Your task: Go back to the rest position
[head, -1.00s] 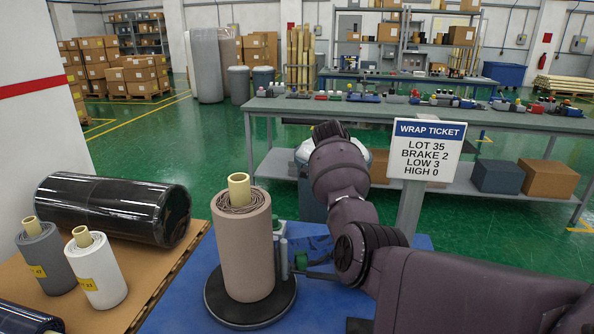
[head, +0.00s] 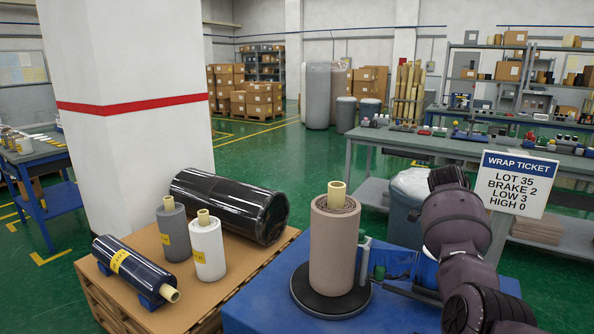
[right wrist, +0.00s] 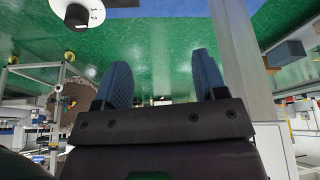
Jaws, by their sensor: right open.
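My right arm (head: 458,235) comes in from the lower right of the head view and bends upward beside the wrap ticket. Its fingers cannot be made out there. In the right wrist view my right gripper (right wrist: 162,85) shows two blue pads spread apart with nothing between them. My left gripper is not in view. A brown wrapped roll (head: 333,245) with a pale core stands upright on a round black turntable (head: 330,303) on the blue table (head: 255,300), left of my right arm and apart from it.
A pallet top (head: 130,270) at left holds a grey roll (head: 173,232), a white roll (head: 208,250), a dark lying roll (head: 133,268) and a large black roll (head: 230,205). The wrap ticket (head: 515,182) stands right of my arm. A white pillar (head: 125,130) rises behind the pallet.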

